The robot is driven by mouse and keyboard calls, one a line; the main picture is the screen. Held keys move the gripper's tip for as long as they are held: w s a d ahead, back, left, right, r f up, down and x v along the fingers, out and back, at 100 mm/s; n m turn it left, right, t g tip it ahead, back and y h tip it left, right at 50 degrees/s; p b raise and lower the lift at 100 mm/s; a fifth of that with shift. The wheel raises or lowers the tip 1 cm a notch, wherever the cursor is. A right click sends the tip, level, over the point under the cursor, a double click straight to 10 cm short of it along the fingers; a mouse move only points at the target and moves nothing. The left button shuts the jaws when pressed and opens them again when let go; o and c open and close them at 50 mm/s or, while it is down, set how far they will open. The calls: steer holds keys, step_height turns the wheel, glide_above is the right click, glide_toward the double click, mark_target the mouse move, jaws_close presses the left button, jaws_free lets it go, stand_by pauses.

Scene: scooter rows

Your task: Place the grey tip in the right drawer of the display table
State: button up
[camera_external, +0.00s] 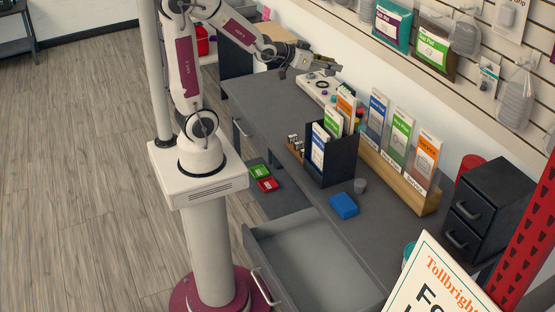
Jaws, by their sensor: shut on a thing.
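My gripper (327,66) is at the back of the display table (268,99), raised above its far end near a white control box. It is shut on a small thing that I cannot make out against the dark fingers. A small grey round piece (360,186) sits on the tabletop beside a blue box; I cannot tell whether it is the grey tip. The right drawer (312,262) of the table is pulled open at the front. The part of its inside that shows is bare. My gripper is far from this drawer.
A black card holder (331,160) and a wooden rack (400,178) of upright cards stand mid-table. A blue box (343,206) lies in front. A black drawer unit (486,209) stands at right. A sign (435,285) hides the near corner. Green and red trays (263,178) sit lower down.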

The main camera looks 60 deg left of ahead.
steer(key=a+f+m+g+h, duration=0.2)
steer(key=a+f+m+h, duration=0.15)
steer(key=f, duration=0.65)
steer(key=a+f+m+g+h, duration=0.2)
steer(key=f+m+h, duration=0.3)
steer(key=f, duration=0.4)
steer(key=s+f+m+g+h, duration=0.5)
steer(key=s+f+m+g, duration=0.2)
steer(key=s+f, duration=0.5)
steer(key=s+d+f+g, duration=0.1)
steer(key=s+d+f, duration=0.1)
steer(key=d, duration=0.7)
steer(key=s+d+f+m, duration=0.1)
steer(key=s+d+f, duration=0.2)
steer(key=d, duration=0.6)
steer(key=s+d+f+m+g, duration=0.1)
steer(key=s+d+f, duration=0.2)
steer(key=d, duration=0.6)
steer(key=s, duration=0.2)
steer(key=shift+s+g, duration=0.3)
steer(key=shift+s, duration=0.05)
steer(key=shift+y, duration=0.25)
steer(key=shift+f, duration=2.9)
